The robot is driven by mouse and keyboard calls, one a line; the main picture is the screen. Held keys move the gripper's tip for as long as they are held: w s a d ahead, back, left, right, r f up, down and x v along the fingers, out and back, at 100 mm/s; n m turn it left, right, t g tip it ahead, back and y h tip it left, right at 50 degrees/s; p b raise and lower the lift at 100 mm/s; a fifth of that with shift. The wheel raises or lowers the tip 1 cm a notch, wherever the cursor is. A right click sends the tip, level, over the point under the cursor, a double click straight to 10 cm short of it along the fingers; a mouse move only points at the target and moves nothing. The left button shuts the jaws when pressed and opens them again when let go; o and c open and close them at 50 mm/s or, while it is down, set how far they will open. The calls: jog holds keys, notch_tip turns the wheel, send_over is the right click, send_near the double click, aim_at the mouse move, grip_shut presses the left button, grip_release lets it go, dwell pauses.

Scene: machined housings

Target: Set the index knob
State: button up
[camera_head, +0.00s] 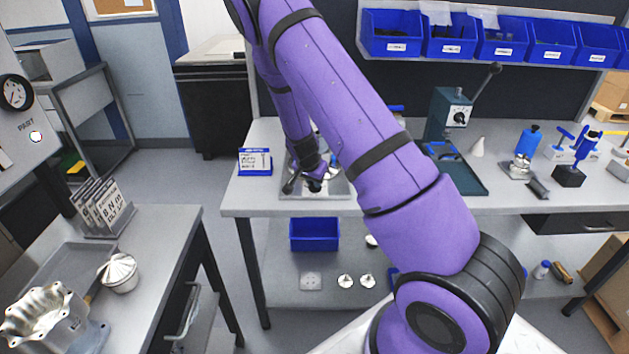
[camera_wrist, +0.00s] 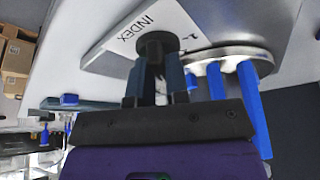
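The index knob (camera_wrist: 158,44) is black and round, on a pale plate marked INDEX (camera_wrist: 130,38) in the wrist view. A small mark, partly cut by the knob, shows on its right. My gripper (camera_wrist: 157,72) is at the knob, with its two dark fingers apart and their tips against or just beside the knob's near side. Whether they press on it cannot be seen. In the head view my gripper (camera_head: 313,183) is low over a grey plate (camera_head: 342,191) on the workbench, and my arm hides most of the area; the knob cannot be made out there.
A round metal part with blue posts (camera_wrist: 245,85) stands close right of my gripper in the wrist view. On the bench (camera_head: 262,205), a blue-framed card (camera_head: 255,162) stands to the left and a dark green press (camera_head: 445,115) to the right. Blue bins (camera_head: 390,33) hang above.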

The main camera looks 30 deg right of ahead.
grip_shut()
jog(key=shift+n, duration=0.3)
jog(key=n+t+y, duration=0.1)
jog(key=n, duration=0.2)
jog(key=shift+s+n, duration=0.1)
jog(key=shift+n, duration=0.2)
jog(key=n+y, duration=0.1)
jog(key=n, duration=0.1)
jog(key=n+t, duration=0.1)
jog(key=n, duration=0.2)
jog(key=shift+d+n+y, duration=0.15)
jog(key=shift+n+y, duration=0.15)
jog(key=shift+y, duration=0.1)
jog(key=n+y, duration=0.2)
jog(key=n, duration=0.3)
jog(key=shift+d, duration=0.1)
jog(key=shift+n+y, duration=0.8)
jog(key=shift+n, duration=1.4)
